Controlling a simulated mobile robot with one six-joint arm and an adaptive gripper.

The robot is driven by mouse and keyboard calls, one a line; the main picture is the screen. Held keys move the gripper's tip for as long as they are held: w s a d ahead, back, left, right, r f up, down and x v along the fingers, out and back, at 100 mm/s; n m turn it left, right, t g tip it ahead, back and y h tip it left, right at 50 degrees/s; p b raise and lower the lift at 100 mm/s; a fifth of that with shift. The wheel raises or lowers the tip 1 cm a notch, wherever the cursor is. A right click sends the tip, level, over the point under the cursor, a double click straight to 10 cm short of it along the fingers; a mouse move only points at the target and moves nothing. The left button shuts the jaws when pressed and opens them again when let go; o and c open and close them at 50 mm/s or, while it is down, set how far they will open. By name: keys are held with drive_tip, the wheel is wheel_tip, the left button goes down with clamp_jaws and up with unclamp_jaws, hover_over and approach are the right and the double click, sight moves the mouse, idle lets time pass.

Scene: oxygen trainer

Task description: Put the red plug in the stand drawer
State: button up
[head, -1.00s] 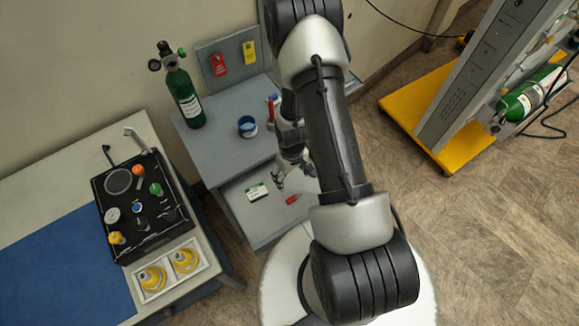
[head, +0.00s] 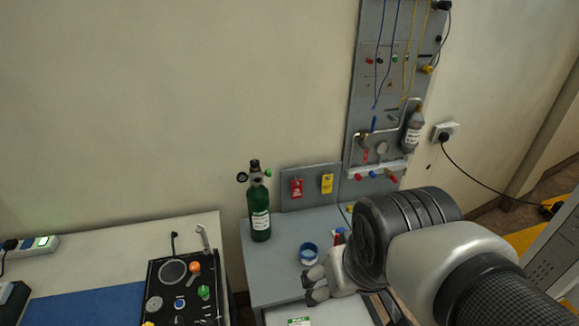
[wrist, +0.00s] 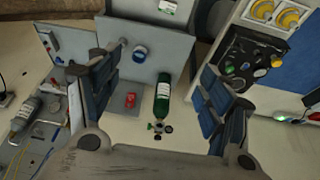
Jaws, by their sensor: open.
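The stand drawer (head: 345,313) is open at the bottom of the head view, cut off by the frame and partly covered by my arm. A green-and-white card (head: 299,321) lies in it. In the wrist view the card (wrist: 168,6) shows at the top edge. The red plug lying in the drawer in the earlier head view is not visible in either view now; that part of the drawer is out of frame or covered. My gripper (wrist: 163,62) is open, its fingers wide apart with nothing between them, facing the stand from above.
A wall panel (head: 366,100) carries hoses. A black box (head: 185,285) sits on the left table.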

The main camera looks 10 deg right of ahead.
drive_tip(key=s, duration=0.1)
drive_tip(key=s+r, duration=0.1)
drive_tip(key=s+a, duration=0.1)
drive_tip(key=shift+s+r, duration=0.2)
drive_tip(key=shift+s, duration=0.15)
